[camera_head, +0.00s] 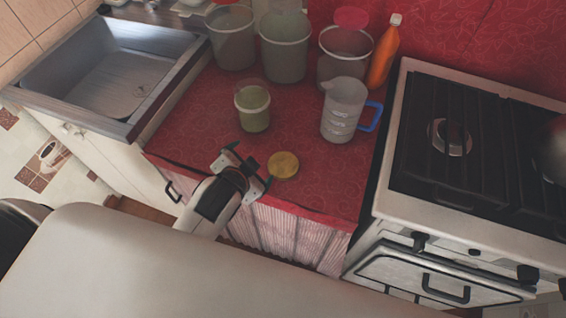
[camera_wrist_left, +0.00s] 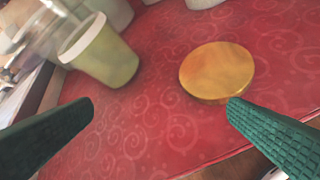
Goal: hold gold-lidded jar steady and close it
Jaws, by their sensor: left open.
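The round gold lid (camera_head: 283,165) lies flat on the red counter near its front edge, apart from any jar. It also shows in the left wrist view (camera_wrist_left: 216,68). A small clear jar with pale green contents (camera_head: 253,110) stands upright behind it, to the left; in the left wrist view the jar (camera_wrist_left: 104,57) has a whitish rim band and no gold lid on it. My left gripper (camera_head: 251,164) is open and empty just left of the lid. In the left wrist view its fingers (camera_wrist_left: 160,104) are wide apart, the right fingertip close to the lid's near edge. My right gripper is out of view.
A measuring jug with a blue handle (camera_head: 343,112) stands right of the jar. Several large containers, one a grey-green bucket (camera_head: 285,50), and an orange bottle (camera_head: 384,52) line the back wall. A sink (camera_head: 105,80) is left, a stove (camera_head: 470,130) right.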

